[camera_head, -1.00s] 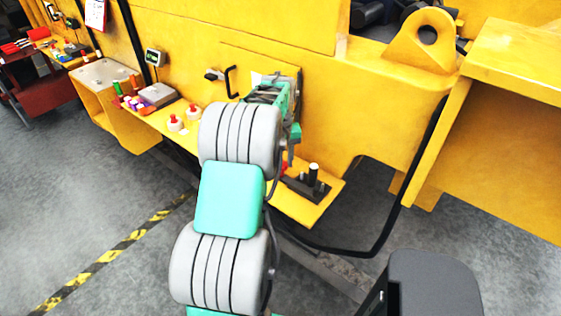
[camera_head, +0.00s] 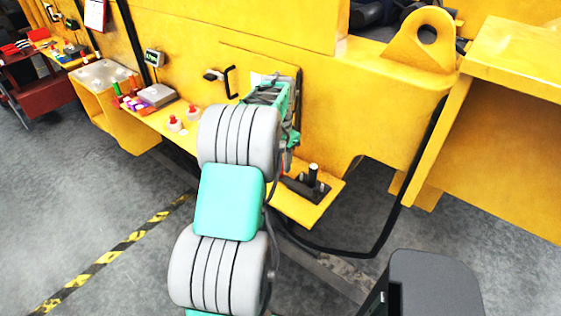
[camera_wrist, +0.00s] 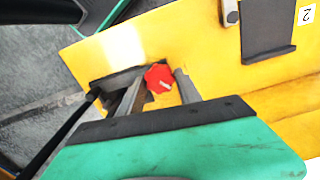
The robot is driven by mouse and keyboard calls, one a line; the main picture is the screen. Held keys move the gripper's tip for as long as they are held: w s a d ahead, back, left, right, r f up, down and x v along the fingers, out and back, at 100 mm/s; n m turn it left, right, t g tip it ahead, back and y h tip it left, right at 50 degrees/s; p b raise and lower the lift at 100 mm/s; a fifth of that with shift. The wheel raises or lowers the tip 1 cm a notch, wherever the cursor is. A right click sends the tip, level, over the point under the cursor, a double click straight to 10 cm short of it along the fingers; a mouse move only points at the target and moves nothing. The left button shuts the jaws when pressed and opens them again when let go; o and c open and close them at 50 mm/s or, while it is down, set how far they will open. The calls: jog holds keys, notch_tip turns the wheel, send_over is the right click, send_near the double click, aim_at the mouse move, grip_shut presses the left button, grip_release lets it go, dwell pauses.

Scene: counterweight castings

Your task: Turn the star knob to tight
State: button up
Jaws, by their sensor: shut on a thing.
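The red star knob (camera_wrist: 157,74) shows in the wrist view, above a yellow surface, with a short pale mark on its face. My gripper (camera_wrist: 158,82) has one finger on each side of it and is shut on it. Dark parts (camera_wrist: 118,82) lie around and behind the left finger. In the head view my arm hides the knob, and the fingertips cannot be made out. The wrist (camera_head: 268,93) is close to the yellow machine wall, above a low yellow ledge.
A dark block with an upright post (camera_head: 313,174) stands on the ledge (camera_head: 312,212) right of my wrist. A black handle (camera_head: 230,82) sticks out of the wall. Red-capped white bottles (camera_head: 175,124) and a grey box (camera_head: 157,95) stand left. A black hose (camera_head: 375,240) loops at right.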

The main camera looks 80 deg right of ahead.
aim_at(280, 164)
jog(key=m, duration=0.5)
jog(key=shift+w+a+m, duration=0.1)
jog(key=shift+m, duration=0.2)
grip_shut()
jog(key=o, duration=1.1)
grip_release()
jog(key=shift+w, duration=0.1)
jog(key=shift+o, duration=1.3)
notch_tip(280, 164, up, 8)
jog(key=shift+f+b, duration=0.1)
jog(key=shift+b, duration=0.45)
